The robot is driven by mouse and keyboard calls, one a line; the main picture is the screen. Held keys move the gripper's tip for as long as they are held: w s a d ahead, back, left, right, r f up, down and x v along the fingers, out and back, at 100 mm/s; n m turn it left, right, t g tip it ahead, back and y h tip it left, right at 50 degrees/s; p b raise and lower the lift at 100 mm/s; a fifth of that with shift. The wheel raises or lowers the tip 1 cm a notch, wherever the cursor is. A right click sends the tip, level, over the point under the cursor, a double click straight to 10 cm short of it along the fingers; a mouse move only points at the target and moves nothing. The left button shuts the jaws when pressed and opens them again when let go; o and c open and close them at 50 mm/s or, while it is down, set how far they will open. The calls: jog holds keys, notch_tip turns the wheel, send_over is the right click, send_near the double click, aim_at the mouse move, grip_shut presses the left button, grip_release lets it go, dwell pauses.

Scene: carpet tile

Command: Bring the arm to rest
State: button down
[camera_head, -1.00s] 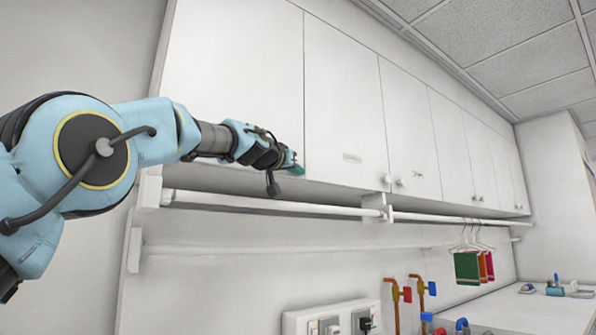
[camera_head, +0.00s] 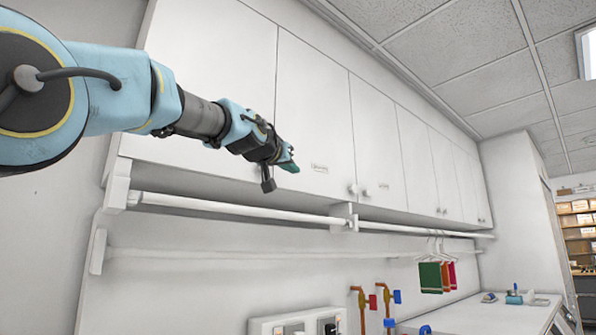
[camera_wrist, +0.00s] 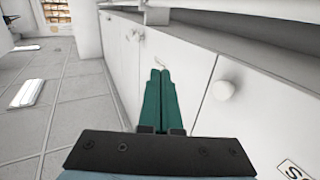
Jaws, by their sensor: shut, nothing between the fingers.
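My gripper (camera_head: 288,160) is at the end of my raised, outstretched arm, in front of the white wall cabinets (camera_head: 313,110) in the head view. In the wrist view, the two green fingers of my gripper (camera_wrist: 159,74) lie side by side, shut and empty. They point along the cabinet doors. I cannot tell how small the gap to the doors is.
A white rail (camera_head: 240,208) runs below the cabinets, with coloured cloths (camera_head: 430,277) on hangers further right. Round knobs stick out from the doors; one knob (camera_wrist: 224,90) is close in the wrist view. Red and blue taps and a counter (camera_head: 480,312) are lower down.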

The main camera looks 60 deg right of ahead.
jog(key=shift+s+a, duration=0.2)
jog(key=shift+s, duration=0.4)
jog(key=shift+s+a, duration=0.15)
jog(key=shift+s, duration=0.4)
